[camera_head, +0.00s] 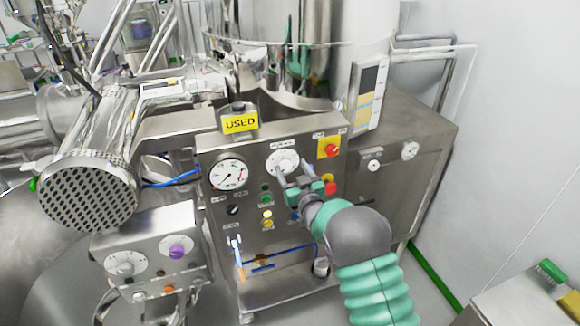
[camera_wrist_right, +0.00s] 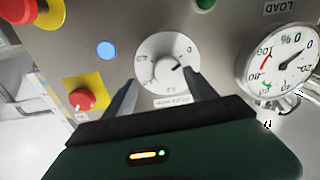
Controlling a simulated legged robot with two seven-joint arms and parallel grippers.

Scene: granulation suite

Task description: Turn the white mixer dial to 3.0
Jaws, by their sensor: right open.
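The white dial (camera_head: 282,160) sits on the upper part of the steel control panel, between a round gauge and a red button. In the right wrist view the dial (camera_wrist_right: 160,60) has scale marks and a short dark pointer line at its right side, near a 0 mark. The exact reading is too small to tell. My right gripper (camera_head: 294,173) is open in front of the dial. In the wrist view its two fingertips (camera_wrist_right: 160,79) flank the dial's near edge; I cannot tell whether they touch it. My left gripper is not in view.
The load gauge (camera_head: 229,174) sits beside the dial. Red buttons on yellow plates (camera_head: 328,148) are close to my right gripper. A yellow USED sign (camera_head: 239,123) stands above the panel. A smaller box at lower left carries white (camera_head: 125,263) and purple (camera_head: 178,248) knobs.

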